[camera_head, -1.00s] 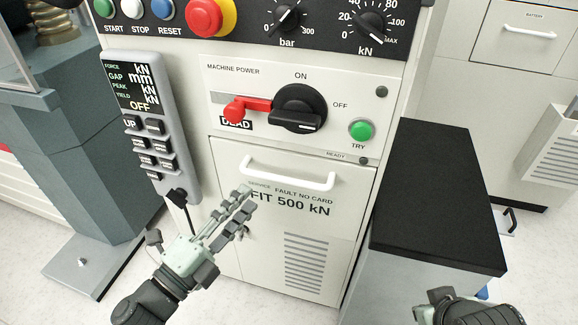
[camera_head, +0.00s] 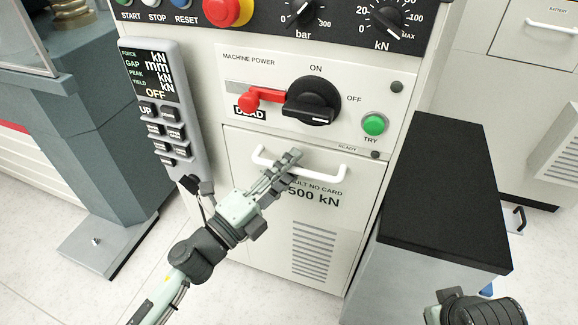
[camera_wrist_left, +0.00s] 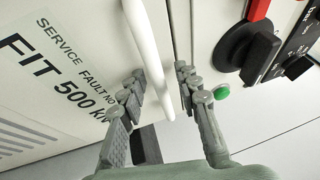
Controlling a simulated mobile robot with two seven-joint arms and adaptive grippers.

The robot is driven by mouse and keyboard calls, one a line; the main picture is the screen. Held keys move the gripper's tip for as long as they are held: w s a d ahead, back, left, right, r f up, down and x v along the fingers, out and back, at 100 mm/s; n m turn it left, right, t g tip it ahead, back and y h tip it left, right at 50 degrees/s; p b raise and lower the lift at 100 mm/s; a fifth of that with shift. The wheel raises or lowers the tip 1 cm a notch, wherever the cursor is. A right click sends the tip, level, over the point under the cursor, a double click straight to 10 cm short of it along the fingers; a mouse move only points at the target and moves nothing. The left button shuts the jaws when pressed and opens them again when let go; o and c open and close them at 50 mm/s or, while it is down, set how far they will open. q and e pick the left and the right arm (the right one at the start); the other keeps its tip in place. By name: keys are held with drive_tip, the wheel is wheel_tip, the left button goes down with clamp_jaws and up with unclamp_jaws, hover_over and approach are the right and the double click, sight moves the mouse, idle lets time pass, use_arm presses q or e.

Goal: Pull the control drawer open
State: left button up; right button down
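The control drawer (camera_head: 252,215) is a pale front panel below the machine power panel, lettered "500 kN", and looks flush with the cabinet. Its white bar handle (camera_head: 332,177) runs across its top. My left gripper (camera_head: 289,160) is at the handle and hides part of the bar in the head view. In the left wrist view, my left gripper's fingers (camera_wrist_left: 160,85) are apart, with the white handle (camera_wrist_left: 148,50) between them in the picture. Clear gaps show, and I see no firm contact.
Above the drawer are a black rotary switch (camera_head: 313,101), a red lever (camera_head: 262,97) and a green button (camera_head: 374,124). A grey pendant (camera_head: 188,120) hangs at the left. A black-topped cabinet (camera_head: 440,185) stands close on the right. Floor is clear in front.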

use_arm(q)
clamp_jaws()
drive_tip(key=shift+s, duration=0.1)
idle(0.3)
